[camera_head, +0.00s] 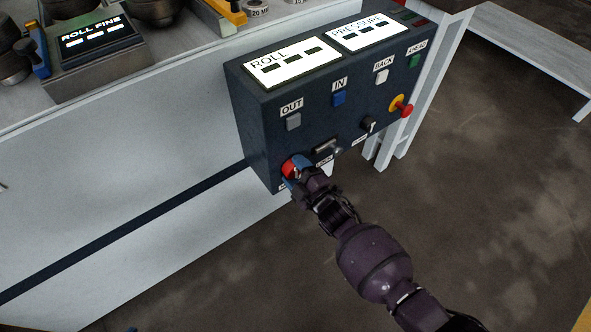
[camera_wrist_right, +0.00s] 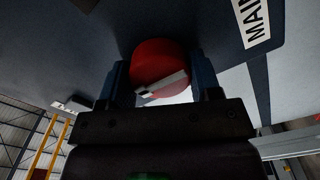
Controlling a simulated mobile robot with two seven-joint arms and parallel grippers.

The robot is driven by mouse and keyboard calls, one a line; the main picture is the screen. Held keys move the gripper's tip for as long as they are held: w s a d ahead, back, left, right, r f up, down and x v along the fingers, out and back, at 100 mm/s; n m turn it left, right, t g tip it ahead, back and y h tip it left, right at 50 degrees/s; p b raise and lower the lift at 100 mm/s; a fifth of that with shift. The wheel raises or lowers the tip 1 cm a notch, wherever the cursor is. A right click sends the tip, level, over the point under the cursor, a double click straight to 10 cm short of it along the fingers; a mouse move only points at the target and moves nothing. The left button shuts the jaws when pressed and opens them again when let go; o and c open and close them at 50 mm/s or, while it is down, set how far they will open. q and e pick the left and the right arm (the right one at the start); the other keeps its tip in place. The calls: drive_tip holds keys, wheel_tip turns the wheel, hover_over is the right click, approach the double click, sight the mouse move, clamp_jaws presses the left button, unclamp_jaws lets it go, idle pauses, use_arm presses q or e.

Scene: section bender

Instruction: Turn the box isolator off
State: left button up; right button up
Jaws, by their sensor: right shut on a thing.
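The isolator is a red round knob (camera_head: 288,168) low on the left end of the dark control box (camera_head: 262,135). In the right wrist view the red knob (camera_wrist_right: 158,58) fills the space between my fingers, and a white bar with a dark mark runs slantwise across it. My right gripper (camera_head: 296,173) is shut on the knob, one blue finger on each side; its fingers also show in the right wrist view (camera_wrist_right: 162,82). The gripper hides part of the knob and its label in the head view. My left gripper is not in view.
The box also carries a grey OUT button (camera_head: 293,122), a blue IN button (camera_head: 339,98), a black selector (camera_head: 368,124) and a red emergency stop on yellow (camera_head: 401,105). A MAIN label (camera_wrist_right: 257,20) is beside the knob. Floor (camera_head: 480,190) is open at the right.

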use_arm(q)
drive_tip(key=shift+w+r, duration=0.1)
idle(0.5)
use_arm(e)
drive_tip(key=o, duration=0.9)
drive_tip(key=shift+o, duration=0.2)
drive_tip(key=shift+s+d, duration=0.1)
drive_tip(key=shift+d, duration=0.05)
use_arm(q)
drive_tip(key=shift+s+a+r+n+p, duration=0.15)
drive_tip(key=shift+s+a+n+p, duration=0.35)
drive_tip(key=shift+p, duration=1.1)
use_arm(e)
drive_tip(key=v, duration=1)
drive_tip(key=shift+s, duration=0.2)
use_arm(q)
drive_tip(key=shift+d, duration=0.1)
use_arm(e)
drive_tip(key=shift+d, duration=0.1)
